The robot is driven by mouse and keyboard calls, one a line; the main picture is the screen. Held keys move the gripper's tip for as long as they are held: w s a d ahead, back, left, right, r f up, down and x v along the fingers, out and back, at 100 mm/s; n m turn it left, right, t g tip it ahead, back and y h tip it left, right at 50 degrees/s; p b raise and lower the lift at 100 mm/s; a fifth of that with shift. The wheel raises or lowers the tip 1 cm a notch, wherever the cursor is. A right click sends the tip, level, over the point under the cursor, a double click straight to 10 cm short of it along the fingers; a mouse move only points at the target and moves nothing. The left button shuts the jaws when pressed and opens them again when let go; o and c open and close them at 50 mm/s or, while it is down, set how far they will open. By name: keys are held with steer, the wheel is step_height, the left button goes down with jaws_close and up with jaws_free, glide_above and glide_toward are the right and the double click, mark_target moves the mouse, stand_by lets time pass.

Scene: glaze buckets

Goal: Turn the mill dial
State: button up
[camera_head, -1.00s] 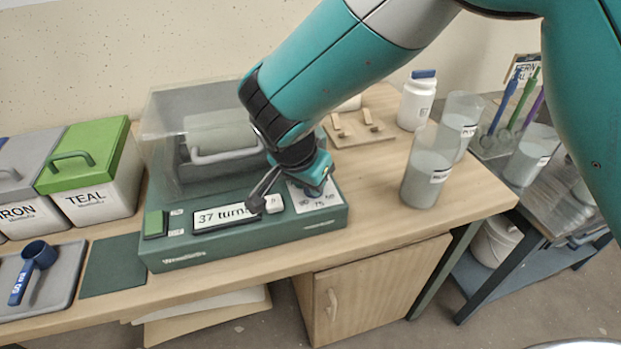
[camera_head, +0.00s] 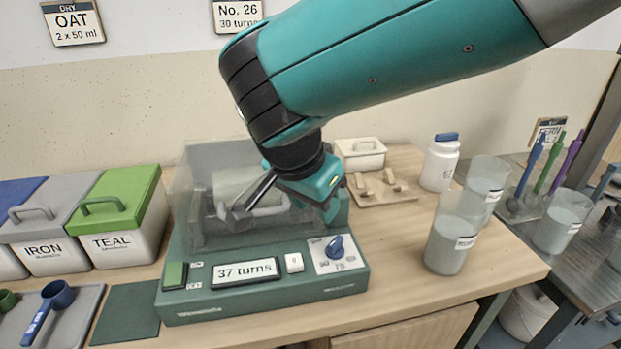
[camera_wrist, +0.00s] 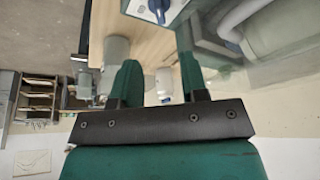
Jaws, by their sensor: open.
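The mill (camera_head: 220,299) is a dark green machine on the wooden bench, with a clear cover over its drum. Its display (camera_head: 245,272) reads "37 turns". The dial (camera_head: 335,247) is a blue knob on a pale marked plate at the right of the front panel; it also shows at the top of the wrist view (camera_wrist: 158,8). A white button (camera_head: 294,262) and a green switch (camera_head: 174,275) are on the same panel. My gripper (camera_head: 285,217) is open and empty, above and behind the panel, in front of the cover and apart from the dial.
Clear cups of grey glaze (camera_head: 450,245) stand right of the mill. A white jar (camera_head: 440,163) and a wooden rack (camera_head: 380,190) are behind. Lidded TEAL (camera_head: 120,246) and IRON (camera_head: 47,258) bins stand left. The bench between mill and cups is clear.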

steer(key=v, duration=0.4)
steer(key=s+d+r+n+g+y+p, duration=0.1)
steer(key=d+r+n+p, duration=0.15)
steer(key=d, duration=0.45)
steer(key=s+d+r+n+g+y+p, duration=0.1)
steer(key=s+d+n+y, duration=0.1)
steer(key=d+n, duration=0.3)
steer(key=s+d+n+y+p, duration=0.1)
steer(key=s+d+n+y, duration=0.1)
steer(key=s, duration=0.4)
steer(key=s+d+r+n+g+y+p, duration=0.1)
steer(key=s+d+n, duration=0.3)
steer(key=s, duration=0.3)
steer(key=shift+s+n+g+y, duration=0.2)
steer(key=shift+n+g+y, duration=0.1)
steer(key=shift+n+y, duration=0.1)
steer(key=shift+r, duration=0.15)
steer(key=shift+c, duration=0.4)
